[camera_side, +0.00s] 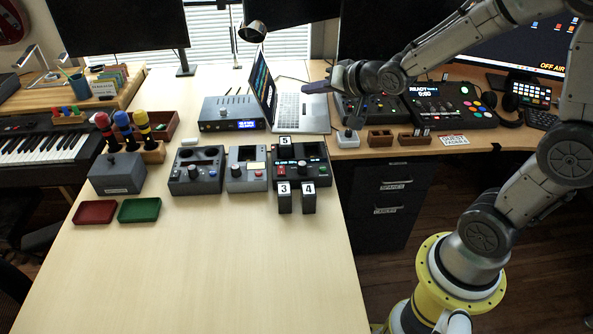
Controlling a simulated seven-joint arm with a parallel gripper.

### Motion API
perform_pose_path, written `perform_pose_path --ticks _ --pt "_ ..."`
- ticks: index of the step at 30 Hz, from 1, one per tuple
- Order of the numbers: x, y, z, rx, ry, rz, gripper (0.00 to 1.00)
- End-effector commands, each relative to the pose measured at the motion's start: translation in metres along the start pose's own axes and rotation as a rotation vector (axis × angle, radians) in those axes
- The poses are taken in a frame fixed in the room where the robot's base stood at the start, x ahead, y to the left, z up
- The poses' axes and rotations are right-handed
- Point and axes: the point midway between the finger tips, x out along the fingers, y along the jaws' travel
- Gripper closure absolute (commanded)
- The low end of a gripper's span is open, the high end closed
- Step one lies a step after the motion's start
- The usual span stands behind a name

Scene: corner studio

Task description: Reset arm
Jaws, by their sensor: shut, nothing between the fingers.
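My gripper (316,87) is at the upper middle, at the end of my arm that reaches in from the right. It points left, in front of the open laptop's (300,110) right side in the picture. Its fingers are small and dark here; they look shut and nothing shows between them. It appears to be above the desk, clear of the things on it, though its exact height is hard to tell.
Control boxes (195,170), one with blocks numbered 3, 4 and 5, stand mid-table. Red (95,212) and green (139,210) trays lie at left, near coloured-top microphones (123,120). A mixer (450,105) and monitors stand at right. The near table is clear.

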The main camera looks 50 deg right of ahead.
Motion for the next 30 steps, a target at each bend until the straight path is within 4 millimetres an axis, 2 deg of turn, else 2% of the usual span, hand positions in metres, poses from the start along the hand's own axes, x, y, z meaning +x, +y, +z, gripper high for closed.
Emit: perform_pose_path --ticks 1,3,6,8,12,15,18,21,30 --pt "-0.026 -0.017 -0.007 -0.043 0.011 -0.015 1.00" --pt "-0.060 -0.029 -0.009 -0.105 0.003 -0.012 1.00" --pt "-0.110 -0.036 -0.001 -0.204 -0.033 0.000 1.00" --pt "-0.138 -0.033 0.009 -0.267 -0.072 0.012 1.00" --pt "-0.192 -0.015 0.044 -0.413 -0.201 0.042 1.00" --pt "-0.217 0.005 0.072 -0.508 -0.322 0.069 1.00" --pt "-0.231 0.023 0.096 -0.583 -0.452 0.098 1.00" --pt "-0.240 0.035 0.112 -0.640 -0.549 0.113 1.00" --pt "-0.244 0.040 0.117 -0.680 -0.590 0.114 1.00"
